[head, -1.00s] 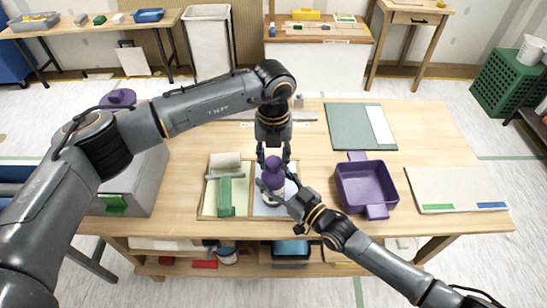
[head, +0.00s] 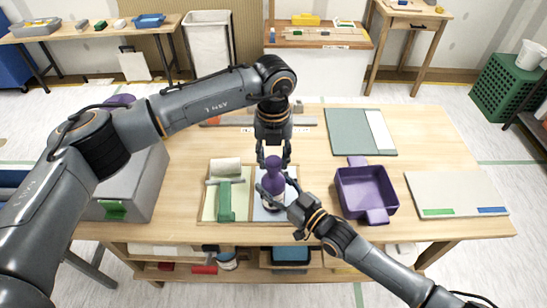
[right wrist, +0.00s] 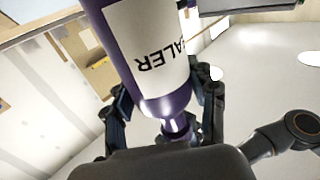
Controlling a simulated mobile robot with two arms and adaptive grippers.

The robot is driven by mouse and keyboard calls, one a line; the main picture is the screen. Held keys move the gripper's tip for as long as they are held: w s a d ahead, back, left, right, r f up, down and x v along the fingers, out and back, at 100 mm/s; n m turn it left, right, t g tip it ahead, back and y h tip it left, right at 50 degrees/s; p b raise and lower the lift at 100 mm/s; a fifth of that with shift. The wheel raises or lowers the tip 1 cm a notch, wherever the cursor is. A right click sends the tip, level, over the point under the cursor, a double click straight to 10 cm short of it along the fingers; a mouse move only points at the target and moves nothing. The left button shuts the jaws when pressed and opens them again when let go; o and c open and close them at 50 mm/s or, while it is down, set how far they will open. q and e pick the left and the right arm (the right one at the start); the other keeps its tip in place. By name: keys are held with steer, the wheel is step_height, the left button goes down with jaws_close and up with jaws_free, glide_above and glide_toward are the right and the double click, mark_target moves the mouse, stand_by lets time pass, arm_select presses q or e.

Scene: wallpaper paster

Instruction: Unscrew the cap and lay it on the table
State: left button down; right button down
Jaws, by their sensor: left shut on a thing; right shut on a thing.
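A purple bottle (head: 273,187) stands upright on the pale right-hand section of a divided tray (head: 251,207). My right gripper (head: 273,194) is shut around its body from the front right. In the right wrist view the bottle (right wrist: 150,55) shows a white label with upside-down lettering and a narrow neck. My left gripper (head: 273,154) points down and is shut on the purple cap (head: 273,162) at the top. The fingers partly hide it, and I cannot tell whether cap and bottle still touch.
A white roll (head: 226,167) and a green tool (head: 226,201) lie in the tray's left section. A purple open bin (head: 366,190) stands right of my right gripper. A pale board (head: 457,190) lies farther right.

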mark_target(273, 161)
arm_select(q)
steer(key=shift+r, duration=2)
arm_select(e)
steer(key=shift+c, duration=1.8)
jaws_free()
